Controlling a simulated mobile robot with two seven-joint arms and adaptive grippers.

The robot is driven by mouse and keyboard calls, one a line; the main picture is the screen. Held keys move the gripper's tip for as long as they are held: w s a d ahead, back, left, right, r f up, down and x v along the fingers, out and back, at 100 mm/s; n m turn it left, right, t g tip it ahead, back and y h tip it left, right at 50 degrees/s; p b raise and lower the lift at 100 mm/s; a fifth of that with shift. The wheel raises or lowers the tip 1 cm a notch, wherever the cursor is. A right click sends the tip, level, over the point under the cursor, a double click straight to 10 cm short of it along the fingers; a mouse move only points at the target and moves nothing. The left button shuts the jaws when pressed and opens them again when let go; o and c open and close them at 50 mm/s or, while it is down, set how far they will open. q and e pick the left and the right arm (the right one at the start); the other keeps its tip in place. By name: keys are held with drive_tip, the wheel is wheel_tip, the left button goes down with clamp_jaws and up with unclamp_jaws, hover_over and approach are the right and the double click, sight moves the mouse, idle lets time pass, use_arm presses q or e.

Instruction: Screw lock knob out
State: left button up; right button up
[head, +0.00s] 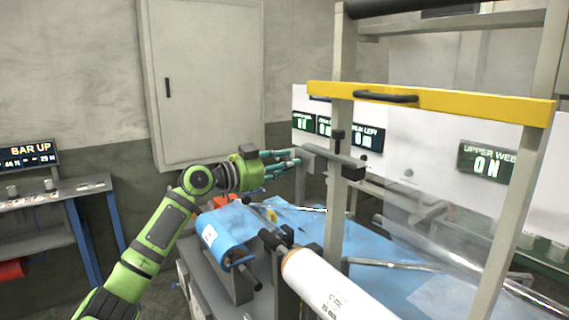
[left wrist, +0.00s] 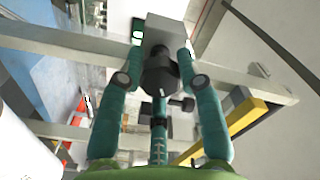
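The lock knob (left wrist: 160,74) is black and sits on the end of a grey block (left wrist: 166,30) in the left wrist view. My left gripper (left wrist: 161,54) has its teal fingers spread on both sides of the knob, with a third finger below it. The fingers look open, with little space to the knob; contact is unclear. In the head view my left gripper (head: 296,158) points right at the end of the grey bar (head: 325,157) on the frame; the lock knob is hidden there behind the fingers. My right gripper is out of view.
The frame's upright post (head: 335,215) and yellow bar (head: 430,103) stand right of my gripper. Below are a blue film roll (head: 222,236), a white roll (head: 335,286) and a blue sheet (head: 370,245). A control desk (head: 50,198) stands at the left.

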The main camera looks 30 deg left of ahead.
use_arm(q)
drive_tip(key=shift+r+n, duration=0.25)
drive_tip(key=shift+n, duration=0.25)
idle(0.4)
